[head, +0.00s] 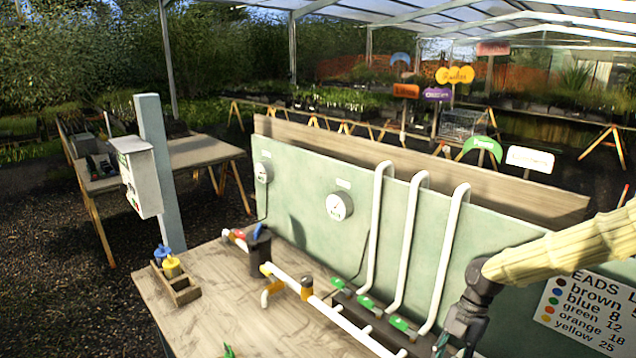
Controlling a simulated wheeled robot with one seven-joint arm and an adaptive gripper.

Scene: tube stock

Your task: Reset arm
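My arm comes in from the right edge in a cream ribbed sleeve. My gripper (460,338) hangs dark at its end, pointing down over the right part of the wooden bench (205,318). Its fingertips are small and run close to the lower edge of the picture, so I cannot tell whether they are open or shut. A green piece shows just left of the fingers; I cannot tell whether they touch it.
A pale green panel (300,210) with gauges stands behind the bench. White pipes (410,245) rise close left of my gripper. A sign (585,312) is at right. A wooden caddy (178,288) with blue and yellow items sits front left. Bare bench lies beside it.

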